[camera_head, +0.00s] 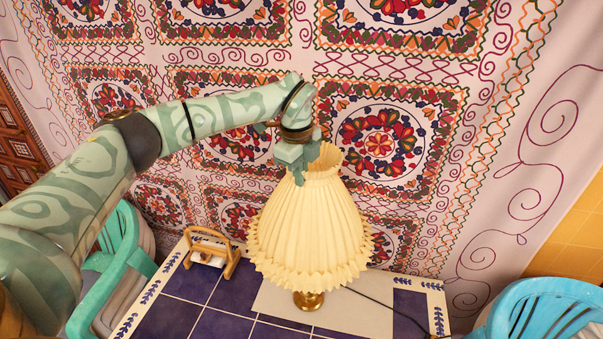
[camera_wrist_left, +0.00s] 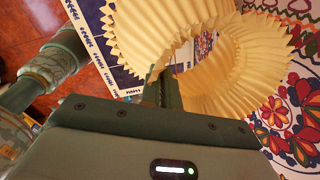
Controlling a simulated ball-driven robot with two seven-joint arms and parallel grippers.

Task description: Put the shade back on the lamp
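The cream pleated lampshade (camera_head: 312,225) stands nearly upright over the lamp's brass base (camera_head: 308,300) on the tiled table. It hides the lamp's stem and bulb, so I cannot tell whether it is seated. My left gripper (camera_head: 299,172) is at the shade's narrow top, with its fingers pointing down at the near-left part of the rim. In the left wrist view, the shade (camera_wrist_left: 235,75) shows its open top, and the gripper's fingers (camera_wrist_left: 162,88) are close together on the pleated wall, pinching it. My right gripper is not in view.
The table (camera_head: 170,318) has dark blue tiles and a white patterned border. A small wooden stand (camera_head: 210,253) is at its back left. A pale sheet (camera_head: 350,312) lies under the lamp, with a dark cord (camera_head: 385,309). A green chair (camera_head: 115,262) and blue chair (camera_head: 540,310) flank it.

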